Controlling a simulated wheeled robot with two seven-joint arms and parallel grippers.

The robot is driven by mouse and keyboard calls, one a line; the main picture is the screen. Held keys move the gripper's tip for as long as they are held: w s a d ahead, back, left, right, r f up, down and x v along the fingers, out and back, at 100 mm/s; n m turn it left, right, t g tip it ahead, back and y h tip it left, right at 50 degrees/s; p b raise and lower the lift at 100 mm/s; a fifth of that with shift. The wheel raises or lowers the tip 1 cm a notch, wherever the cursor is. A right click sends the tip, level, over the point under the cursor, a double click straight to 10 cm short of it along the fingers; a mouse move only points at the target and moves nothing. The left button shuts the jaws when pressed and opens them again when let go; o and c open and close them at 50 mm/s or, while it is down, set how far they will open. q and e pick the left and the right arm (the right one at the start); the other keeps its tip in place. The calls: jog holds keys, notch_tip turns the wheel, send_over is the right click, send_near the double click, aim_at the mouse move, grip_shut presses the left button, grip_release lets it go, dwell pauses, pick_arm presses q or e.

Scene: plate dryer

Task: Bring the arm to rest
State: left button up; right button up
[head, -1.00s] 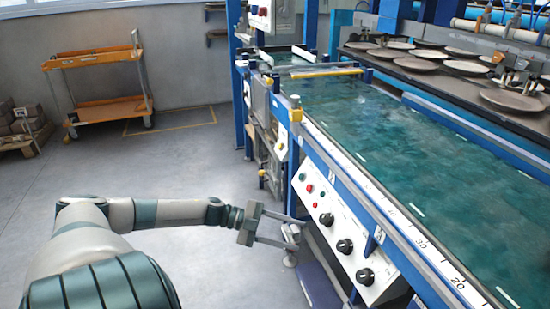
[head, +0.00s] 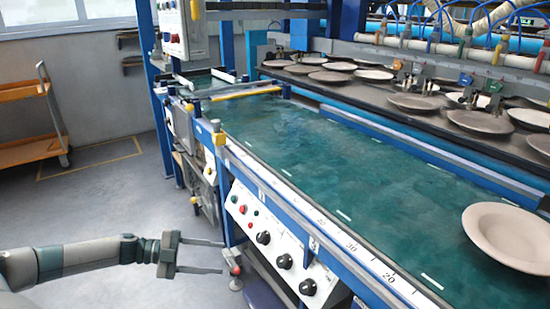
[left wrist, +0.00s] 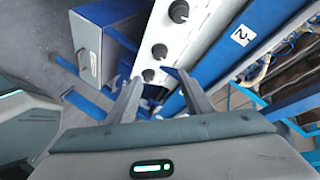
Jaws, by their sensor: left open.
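My left arm comes in from the lower left in the head view. Its gripper (head: 222,257) is open and empty, held in the air in front of the machine's control panel (head: 265,237). In the left wrist view the two fingers of my left gripper (left wrist: 157,92) stand apart with nothing between them. The control panel with its black knobs (left wrist: 160,51) lies beyond the fingers there. My right gripper is in neither view.
The machine's green conveyor belt (head: 330,170) runs behind the panel, with a pale plate (head: 512,236) at its right end. Several plates stand on the dark rack (head: 390,118) behind. An orange cart (head: 30,150) stands at the left. The grey floor (head: 100,205) between is clear.

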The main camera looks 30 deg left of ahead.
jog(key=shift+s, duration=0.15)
pick_arm(q)
jog(key=s+d+f+n+t+y, duration=0.35)
jog(key=d+f+n+y, duration=0.45)
jog(key=d+f+n, duration=0.5)
jog(key=s+d+f+n+g, duration=0.15)
jog(key=s+d+g, duration=0.25)
jog(key=s+d, duration=0.5)
jog(key=s+d+f+n+g, duration=0.1)
jog(key=s+d+n+g, duration=0.35)
jog(key=d, duration=0.85)
jog(key=s+a+f+y+p, duration=0.1)
jog(key=a+f+p, duration=0.1)
jog(key=f+p, duration=0.6)
jog(key=s+a+f+m+y+p, duration=0.1)
jog(key=s+f+p, duration=0.1)
jog(key=f+p, duration=0.5)
jog(key=shift+s+a+f+p, duration=0.2)
jog(key=shift+a+f+p, duration=0.2)
jog(key=shift+f, duration=0.8)
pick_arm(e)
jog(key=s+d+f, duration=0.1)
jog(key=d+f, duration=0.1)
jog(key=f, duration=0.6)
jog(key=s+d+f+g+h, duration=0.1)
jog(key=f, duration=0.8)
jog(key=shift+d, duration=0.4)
